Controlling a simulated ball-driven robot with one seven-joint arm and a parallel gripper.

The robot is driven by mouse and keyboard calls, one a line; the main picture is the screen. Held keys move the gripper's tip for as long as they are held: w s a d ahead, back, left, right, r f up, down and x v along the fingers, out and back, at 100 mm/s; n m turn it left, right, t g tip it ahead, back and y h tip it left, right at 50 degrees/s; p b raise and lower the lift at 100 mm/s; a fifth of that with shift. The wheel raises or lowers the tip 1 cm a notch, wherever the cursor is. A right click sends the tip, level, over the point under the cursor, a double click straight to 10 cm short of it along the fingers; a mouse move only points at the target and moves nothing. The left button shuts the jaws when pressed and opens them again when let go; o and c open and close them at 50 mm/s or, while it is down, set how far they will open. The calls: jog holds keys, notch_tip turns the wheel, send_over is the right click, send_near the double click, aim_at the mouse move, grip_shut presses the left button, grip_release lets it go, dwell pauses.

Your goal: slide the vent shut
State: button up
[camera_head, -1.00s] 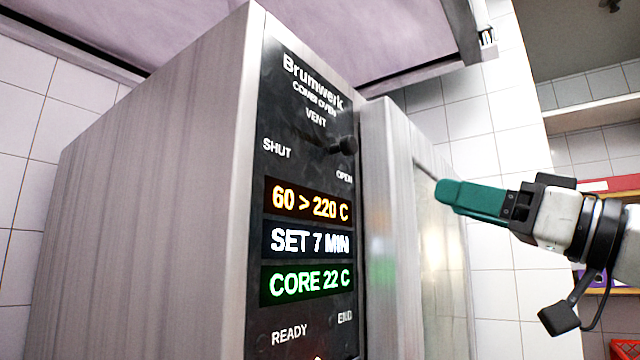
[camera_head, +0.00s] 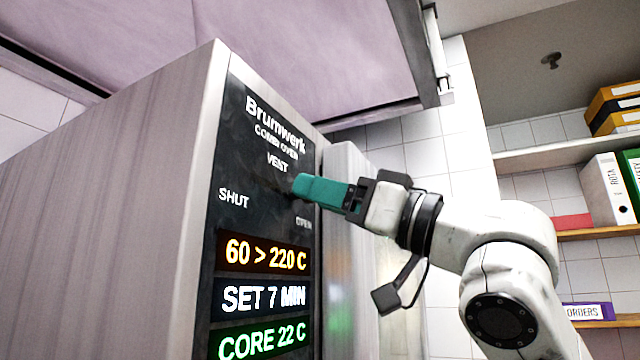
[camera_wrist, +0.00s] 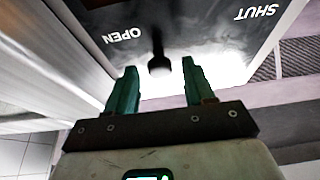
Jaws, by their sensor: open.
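The combi oven's black control panel (camera_head: 262,215) carries the word VENT with SHUT at its left and OPEN at its right. The vent knob (camera_wrist: 158,62) is a dark knob that shows in the wrist view, nearer the OPEN label than SHUT. In the head view my gripper hides most of it. My gripper (camera_head: 300,187) has green fingers and points at the panel by the OPEN side. In the wrist view my gripper (camera_wrist: 158,78) is open, with the knob's tip between and just beyond its fingertips. I cannot tell whether either finger touches it.
The oven's steel side (camera_head: 110,190) is at the left and its door (camera_head: 345,165) is right of the panel, close under my gripper. A hood (camera_head: 320,50) hangs above. Shelves (camera_head: 560,158) with binders stand at the far right.

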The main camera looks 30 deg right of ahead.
jog(key=shift+w+a+r, duration=0.15)
jog(key=shift+w+a, duration=0.15)
jog(key=shift+w, duration=0.1)
grip_shut()
dwell(0.4)
